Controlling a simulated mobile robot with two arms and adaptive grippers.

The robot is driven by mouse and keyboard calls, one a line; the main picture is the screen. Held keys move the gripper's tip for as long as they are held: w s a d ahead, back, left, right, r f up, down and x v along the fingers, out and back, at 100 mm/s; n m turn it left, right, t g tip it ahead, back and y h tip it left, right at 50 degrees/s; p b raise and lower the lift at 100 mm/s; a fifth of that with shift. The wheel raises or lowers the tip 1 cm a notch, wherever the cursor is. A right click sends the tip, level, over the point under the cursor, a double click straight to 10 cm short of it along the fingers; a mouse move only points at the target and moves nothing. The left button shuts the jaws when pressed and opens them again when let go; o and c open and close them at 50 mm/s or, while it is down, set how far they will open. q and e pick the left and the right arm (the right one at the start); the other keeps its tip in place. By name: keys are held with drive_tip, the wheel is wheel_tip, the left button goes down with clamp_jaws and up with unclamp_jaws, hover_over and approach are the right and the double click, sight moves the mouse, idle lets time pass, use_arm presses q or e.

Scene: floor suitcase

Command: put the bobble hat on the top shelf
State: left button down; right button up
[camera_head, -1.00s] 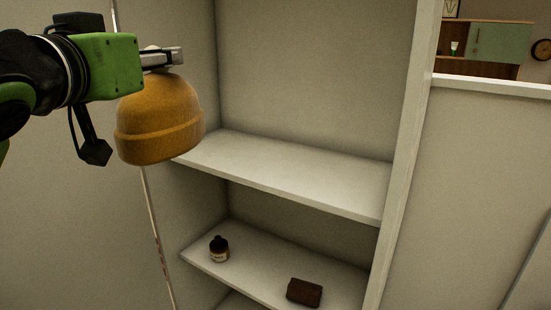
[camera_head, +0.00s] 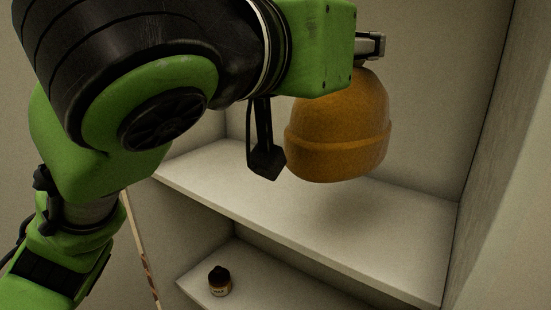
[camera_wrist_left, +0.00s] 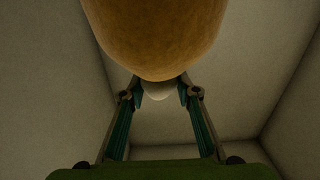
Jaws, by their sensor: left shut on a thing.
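The bobble hat (camera_head: 338,130) is mustard yellow with a folded brim. It hangs upright, brim down, a little above the top shelf (camera_head: 400,225) in the head view. My left gripper (camera_head: 372,46) is shut on the hat at its top, and the arm comes in from the left. In the left wrist view the hat (camera_wrist_left: 155,35) fills the top middle, and a pale bobble (camera_wrist_left: 157,90) sits between the fingers (camera_wrist_left: 158,97). My right gripper is not in view.
A lower shelf (camera_head: 255,285) holds a small dark-capped jar (camera_head: 219,281). The shelf unit's side wall (camera_head: 490,150) rises on the right. The visible part of the top shelf is bare.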

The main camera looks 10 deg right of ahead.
use_arm(q)
drive_tip(key=w, duration=0.1)
drive_tip(key=w+a+f+p, duration=0.1)
drive_tip(key=w+a+p, duration=0.1)
drive_tip(key=w, duration=0.1)
drive_tip(key=shift+f, duration=0.3)
drive_tip(key=w+a+f+p, duration=0.1)
drive_tip(key=w+f+p, duration=0.2)
drive_tip(key=w+f, duration=0.4)
wheel_tip(320, 180, down, 4)
drive_tip(key=shift+w+a+r, duration=0.15)
drive_tip(key=shift+w+a, duration=0.05)
drive_tip(key=shift+w, duration=0.2)
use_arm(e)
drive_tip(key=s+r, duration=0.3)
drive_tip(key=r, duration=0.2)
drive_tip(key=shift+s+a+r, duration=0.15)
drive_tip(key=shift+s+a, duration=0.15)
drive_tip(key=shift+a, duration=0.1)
use_arm(q)
drive_tip(key=c, duration=1.6)
unclamp_jaws()
drive_tip(key=shift+o, duration=0.2)
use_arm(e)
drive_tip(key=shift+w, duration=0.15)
